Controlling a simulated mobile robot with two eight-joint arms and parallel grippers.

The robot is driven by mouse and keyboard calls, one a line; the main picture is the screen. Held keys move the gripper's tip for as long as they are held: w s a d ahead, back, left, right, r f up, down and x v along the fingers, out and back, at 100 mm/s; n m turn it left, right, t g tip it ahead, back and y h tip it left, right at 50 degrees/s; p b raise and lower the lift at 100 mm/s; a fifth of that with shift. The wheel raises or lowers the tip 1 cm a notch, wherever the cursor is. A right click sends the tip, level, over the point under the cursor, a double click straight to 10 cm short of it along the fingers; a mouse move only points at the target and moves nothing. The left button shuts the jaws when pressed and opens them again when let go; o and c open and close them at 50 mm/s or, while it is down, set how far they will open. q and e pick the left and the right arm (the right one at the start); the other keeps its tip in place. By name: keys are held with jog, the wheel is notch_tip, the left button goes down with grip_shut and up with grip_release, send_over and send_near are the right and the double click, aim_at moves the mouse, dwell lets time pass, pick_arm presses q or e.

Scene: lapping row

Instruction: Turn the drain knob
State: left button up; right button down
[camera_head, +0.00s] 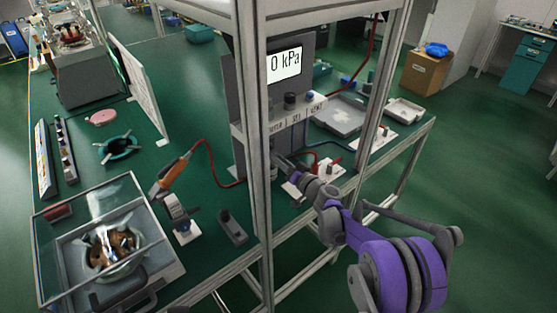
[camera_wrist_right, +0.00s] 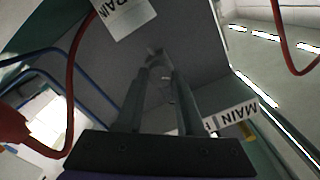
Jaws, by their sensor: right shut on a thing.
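The grey control panel (camera_head: 300,113) carries dark knobs and white labels below a display that reads 0 kPa (camera_head: 285,64). In the right wrist view, a DRAIN label (camera_wrist_right: 124,14) is at the top and a MAIN label (camera_wrist_right: 236,116) at the lower right. My right gripper (camera_head: 280,163) reaches to just below the panel's left end. Its two fingers (camera_wrist_right: 156,62) are shut around a small grey piece, seemingly the drain knob (camera_wrist_right: 155,54), mostly hidden by the fingertips. My left gripper is not in view.
A metal frame post (camera_head: 261,200) stands close left of my right gripper. Red and blue hoses (camera_wrist_right: 74,75) run near the wrist. A glass-lidded box (camera_head: 165,262) and an orange-handled tool (camera_head: 172,175) are at left.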

jog(key=c, duration=0.5)
grip_release()
jog(key=shift+s+d, duration=0.1)
jog(key=v, duration=1)
jog(key=shift+s+d, duration=0.15)
jog(key=shift+s, duration=0.1)
